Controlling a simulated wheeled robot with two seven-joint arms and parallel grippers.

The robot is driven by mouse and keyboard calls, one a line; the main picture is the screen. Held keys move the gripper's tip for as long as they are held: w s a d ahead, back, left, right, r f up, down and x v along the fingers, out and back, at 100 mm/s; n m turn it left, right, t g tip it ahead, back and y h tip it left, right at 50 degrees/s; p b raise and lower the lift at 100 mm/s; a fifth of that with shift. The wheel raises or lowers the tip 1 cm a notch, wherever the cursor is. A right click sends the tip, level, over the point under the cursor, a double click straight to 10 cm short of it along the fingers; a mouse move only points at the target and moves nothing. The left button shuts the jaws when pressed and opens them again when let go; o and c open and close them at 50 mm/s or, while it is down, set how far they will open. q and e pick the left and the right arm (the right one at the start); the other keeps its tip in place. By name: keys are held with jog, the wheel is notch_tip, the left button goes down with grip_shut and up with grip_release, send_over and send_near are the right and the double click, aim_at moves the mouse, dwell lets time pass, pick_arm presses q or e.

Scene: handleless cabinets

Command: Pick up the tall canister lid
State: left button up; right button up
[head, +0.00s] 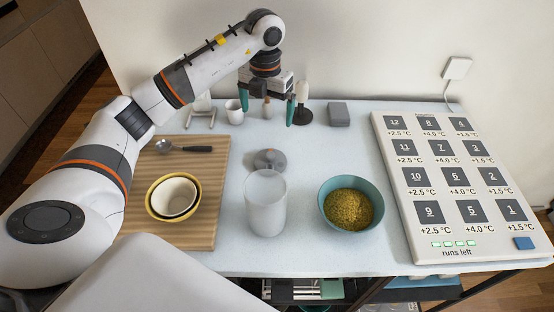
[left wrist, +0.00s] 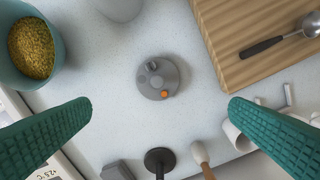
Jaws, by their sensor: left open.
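The lid (head: 270,159) is a small grey disc with a raised knob, lying on the pale counter just behind the tall translucent canister (head: 265,205). In the left wrist view the lid (left wrist: 158,77) shows from above with an orange spot on its edge. The canister (left wrist: 120,8) is cut off at the top of that view. My left gripper (head: 267,108) points down toward the back of the counter, behind the lid. Its teal fingers (left wrist: 160,108) are wide apart with nothing between them. My right gripper is in neither view.
A teal bowl of yellow-green grains (head: 348,205) stands right of the canister. A wooden board (head: 210,225) at left holds nested bowls (head: 173,197) and a spoon (head: 184,148). A mug (head: 234,112), a black stand (head: 304,116) and a grey block (head: 339,114) stand behind. A large labelled panel (head: 455,185) fills the right.

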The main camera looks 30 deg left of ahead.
pick_arm(q)
jog(key=b, duration=0.3)
send_over(270, 154)
notch_tip(270, 154, down, 4)
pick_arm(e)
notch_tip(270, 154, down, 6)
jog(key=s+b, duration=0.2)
pick_arm(q)
jog(key=shift+a+f, duration=0.2)
jog(key=shift+f, duration=1)
notch_tip(270, 154, down, 5)
jog(key=shift+p, duration=1.05)
jog(key=f+p, duration=0.1)
jog(key=f, duration=0.1)
jog(key=f+p, duration=0.1)
jog(key=f, duration=0.2)
jog(key=shift+d+f, duration=0.2)
jog(key=shift+f, duration=0.4)
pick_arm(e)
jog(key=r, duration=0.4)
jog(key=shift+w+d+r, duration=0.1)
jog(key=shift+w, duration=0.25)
pick_arm(q)
jog(key=shift+c, duration=0.3)
jog(key=c, duration=0.8)
